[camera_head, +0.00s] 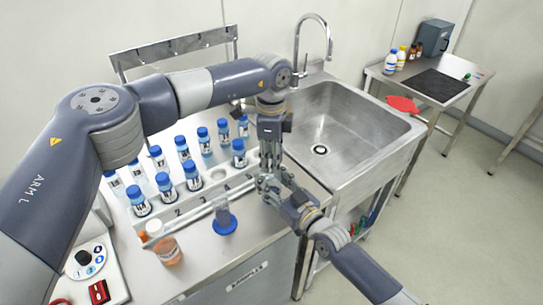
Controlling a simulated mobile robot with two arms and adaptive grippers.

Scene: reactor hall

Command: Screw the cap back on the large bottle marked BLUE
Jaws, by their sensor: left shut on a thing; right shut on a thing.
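My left gripper (270,158) points down over the right part of the steel bench. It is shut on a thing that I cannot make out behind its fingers. My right gripper (272,184) reaches in from the lower right, just below the left one. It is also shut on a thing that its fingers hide. The two grippers are very close together and overlap in the picture. I cannot make out the large bottle marked BLUE or its loose cap. Several smaller numbered bottles with blue caps (192,180) stand upright on the bench, left of the grippers.
A sink (335,125) with a tap (300,50) lies to the right. A side table (465,85) holds small bottles, a box and a dark mat.

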